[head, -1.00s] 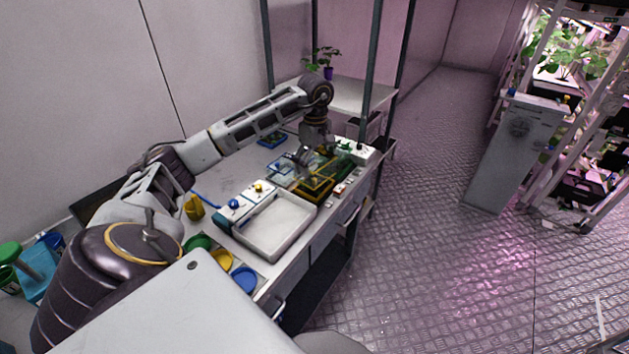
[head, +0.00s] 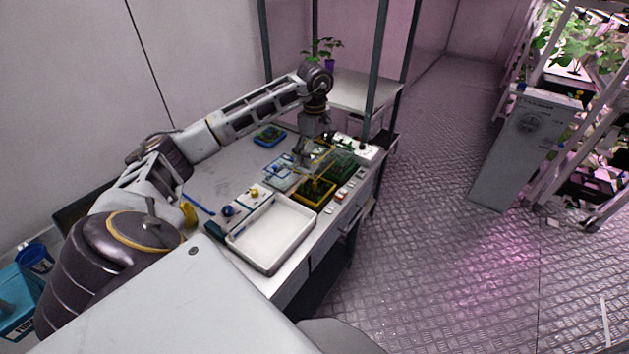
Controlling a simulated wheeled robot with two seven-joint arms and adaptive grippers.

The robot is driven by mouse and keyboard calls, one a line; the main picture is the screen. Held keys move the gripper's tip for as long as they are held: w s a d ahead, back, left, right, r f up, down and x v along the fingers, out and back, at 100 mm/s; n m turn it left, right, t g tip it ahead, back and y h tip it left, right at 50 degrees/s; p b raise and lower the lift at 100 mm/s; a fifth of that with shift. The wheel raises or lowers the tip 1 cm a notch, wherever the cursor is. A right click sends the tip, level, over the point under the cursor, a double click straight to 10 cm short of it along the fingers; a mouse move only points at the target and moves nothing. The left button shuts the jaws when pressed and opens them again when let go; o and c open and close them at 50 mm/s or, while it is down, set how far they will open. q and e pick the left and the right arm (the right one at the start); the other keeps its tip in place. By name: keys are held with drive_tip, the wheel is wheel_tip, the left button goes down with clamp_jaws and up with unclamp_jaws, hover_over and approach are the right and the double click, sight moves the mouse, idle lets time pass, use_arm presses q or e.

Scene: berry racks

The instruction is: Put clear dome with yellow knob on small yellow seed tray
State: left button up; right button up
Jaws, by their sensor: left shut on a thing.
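The small yellow seed tray (head: 304,202) sits on the bench with dark soil and green seedlings inside its yellow rim. My left gripper (head: 303,156) is above the bench behind this tray, shut on what looks like the clear dome (head: 338,160). That see-through cover shows to the right of my fingers, over the trays behind the yellow one. Its knob is hidden or too small to make out, and the exact grip is unclear. My right gripper is not in view.
A clear, blue-edged box (head: 281,174) stands left of the yellow tray. A green tray (head: 342,172) stands to its right. An empty white tray (head: 268,262) is in front. A blue tray (head: 269,133) lies behind. Rack posts rise beyond the bench.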

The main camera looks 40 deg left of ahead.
sight(315, 182)
use_arm(q)
drive_tip(key=shift+f, duration=0.55)
wheel_tip(315, 182, down, 4)
drive_tip(key=shift+r+p, duration=0.1)
drive_tip(key=shift+p, duration=0.2)
drive_tip(key=shift+f, duration=1)
drive_tip(key=shift+f+p, duration=0.3)
drive_tip(key=shift+f, duration=1.2)
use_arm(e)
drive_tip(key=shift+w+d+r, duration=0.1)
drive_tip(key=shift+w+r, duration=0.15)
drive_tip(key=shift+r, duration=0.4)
use_arm(q)
drive_tip(key=shift+f, duration=0.15)
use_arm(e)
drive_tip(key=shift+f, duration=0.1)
